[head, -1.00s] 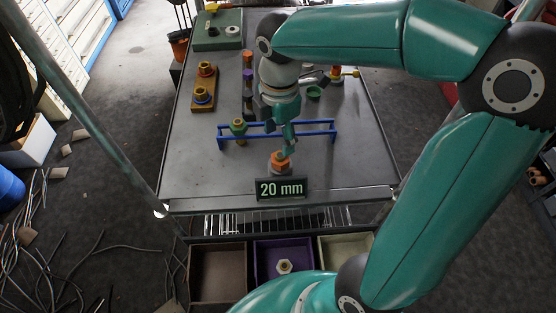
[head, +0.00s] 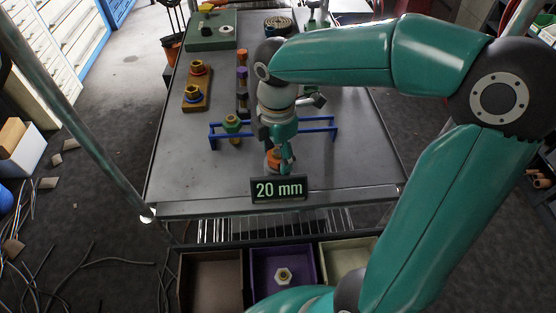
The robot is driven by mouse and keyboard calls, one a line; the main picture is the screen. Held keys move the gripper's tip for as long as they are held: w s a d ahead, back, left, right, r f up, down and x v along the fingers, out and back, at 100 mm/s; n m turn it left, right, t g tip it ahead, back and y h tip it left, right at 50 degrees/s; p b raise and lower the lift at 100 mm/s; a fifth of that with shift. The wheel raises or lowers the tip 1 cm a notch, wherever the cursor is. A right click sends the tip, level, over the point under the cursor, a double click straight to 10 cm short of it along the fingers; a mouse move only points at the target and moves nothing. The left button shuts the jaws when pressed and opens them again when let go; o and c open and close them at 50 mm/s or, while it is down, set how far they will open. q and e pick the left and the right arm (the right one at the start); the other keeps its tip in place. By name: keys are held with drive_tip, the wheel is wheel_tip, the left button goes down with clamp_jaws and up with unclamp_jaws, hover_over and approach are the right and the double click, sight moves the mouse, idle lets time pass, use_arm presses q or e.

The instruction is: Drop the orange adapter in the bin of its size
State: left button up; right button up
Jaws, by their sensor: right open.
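The orange adapter (head: 272,155) stands on a small grey base on the table, just behind the "20 mm" sign (head: 279,189). My right gripper (head: 283,165) is lowered over it from above, its fingers around or beside the adapter and partly hiding it; it is open. Below the table's front edge are bins: a brown one (head: 191,284), a purple one (head: 309,272) with a pale hex fitting (head: 283,275) in it, and a cream one (head: 347,250) partly hidden by my right arm. My left gripper is out of view.
A blue rail (head: 320,130) crosses behind the adapter, with a green fitting (head: 231,122) at its left. A wooden block with brass fittings (head: 197,92), a stack of coloured rings (head: 242,80) and a green box (head: 210,43) stand farther back. The table's front left is clear.

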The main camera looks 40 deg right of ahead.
sight(277, 155)
clamp_jaws()
drive_tip(key=shift+r+p, duration=0.9)
drive_tip(key=shift+r, duration=0.15)
drive_tip(key=shift+r, duration=0.15)
wheel_tip(277, 155, up, 6)
drive_tip(key=p, duration=0.5)
drive_tip(key=shift+f, duration=0.2)
